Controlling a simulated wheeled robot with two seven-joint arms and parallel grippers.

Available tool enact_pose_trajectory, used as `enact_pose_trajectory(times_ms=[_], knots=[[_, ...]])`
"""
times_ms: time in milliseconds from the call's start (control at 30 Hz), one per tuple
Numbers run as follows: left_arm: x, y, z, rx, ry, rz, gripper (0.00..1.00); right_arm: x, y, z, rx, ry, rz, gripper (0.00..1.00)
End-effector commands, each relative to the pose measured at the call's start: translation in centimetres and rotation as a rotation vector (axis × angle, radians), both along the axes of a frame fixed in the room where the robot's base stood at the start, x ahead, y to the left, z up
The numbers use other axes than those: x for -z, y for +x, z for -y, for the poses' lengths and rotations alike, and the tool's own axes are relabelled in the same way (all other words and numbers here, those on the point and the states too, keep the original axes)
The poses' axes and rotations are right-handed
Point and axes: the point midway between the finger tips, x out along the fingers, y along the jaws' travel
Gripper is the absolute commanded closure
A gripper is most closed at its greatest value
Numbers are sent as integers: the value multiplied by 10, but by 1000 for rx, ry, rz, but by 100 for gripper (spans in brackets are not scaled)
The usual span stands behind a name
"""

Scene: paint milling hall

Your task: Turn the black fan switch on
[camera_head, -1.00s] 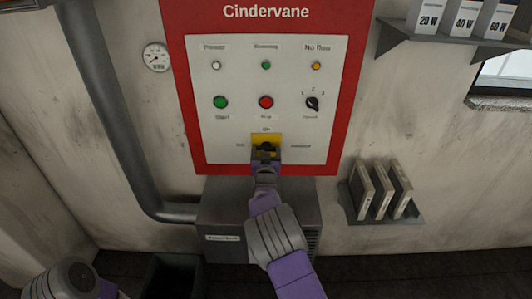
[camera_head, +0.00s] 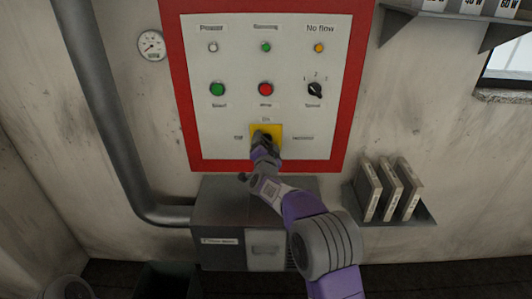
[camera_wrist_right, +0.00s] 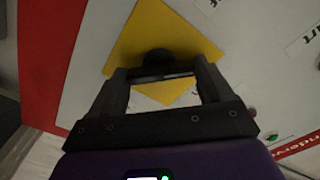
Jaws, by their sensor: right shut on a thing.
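The black fan switch (camera_wrist_right: 157,56) is a dark knob on a yellow square plate (camera_head: 276,129), low in the middle of the white control panel. In the head view my right gripper (camera_head: 263,140) covers most of the switch, so its pointing direction is hidden. In the wrist view the right gripper (camera_wrist_right: 161,72) has one finger on each side of the knob, and it is shut on it. The gripper is rolled relative to the panel, so the plate looks like a diamond there. Small labels surround the plate; the upper one reads ON. My left gripper is not in view.
Above the switch are a green button (camera_head: 218,89), a red button (camera_head: 265,89), a black speed knob (camera_head: 315,90) and several lamps. A grey box (camera_head: 215,215) stands below the panel. A pipe (camera_head: 110,130) runs at left; a small shelf (camera_head: 425,217) holds upright panels at right.

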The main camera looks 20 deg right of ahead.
Motion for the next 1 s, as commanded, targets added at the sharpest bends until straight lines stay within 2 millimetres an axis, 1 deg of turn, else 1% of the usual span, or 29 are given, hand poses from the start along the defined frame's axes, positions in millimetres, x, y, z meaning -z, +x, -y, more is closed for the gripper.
enact_pose_trajectory(times_ms=[33, 100, 500, 800, 1000], knots=[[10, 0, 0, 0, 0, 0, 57, 3, 0, 1, 1, 46, 15, 51], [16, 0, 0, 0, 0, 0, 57, 4, 0, 2, 2, 109, 32, 51], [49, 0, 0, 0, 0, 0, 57, 3, 0, 1, 0, 466, 135, 51], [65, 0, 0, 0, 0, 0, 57, 2, 0, 1, 0, 667, 192, 51], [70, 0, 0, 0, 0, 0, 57, 2, 0, 1, 0, 744, 214, 51]])
